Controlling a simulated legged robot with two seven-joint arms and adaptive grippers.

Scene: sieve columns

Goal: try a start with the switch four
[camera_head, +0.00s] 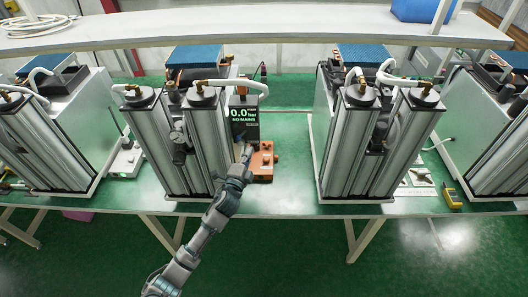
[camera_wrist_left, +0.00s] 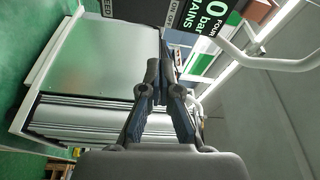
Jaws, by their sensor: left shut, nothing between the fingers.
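My left gripper (camera_head: 244,154) is shut and empty. It is at the orange box (camera_head: 264,163) on the green table, just below the black display (camera_head: 243,117), which reads 0.0 bar and NO MAINS. In the left wrist view the closed fingers (camera_wrist_left: 160,72) point toward the display (camera_wrist_left: 210,38), where the word FOUR shows. The fingers cover part of what lies beyond them. I cannot tell whether they touch the box, and I cannot make out a switch. My right gripper is not in view.
Silver twin-column units stand left (camera_head: 165,140) and right (camera_head: 350,145) of the box, with more at both ends. A white box (camera_head: 125,160) with a green light and a yellow meter (camera_head: 452,196) lie on the table. A shelf (camera_head: 250,27) runs above. Bare table lies right of the box.

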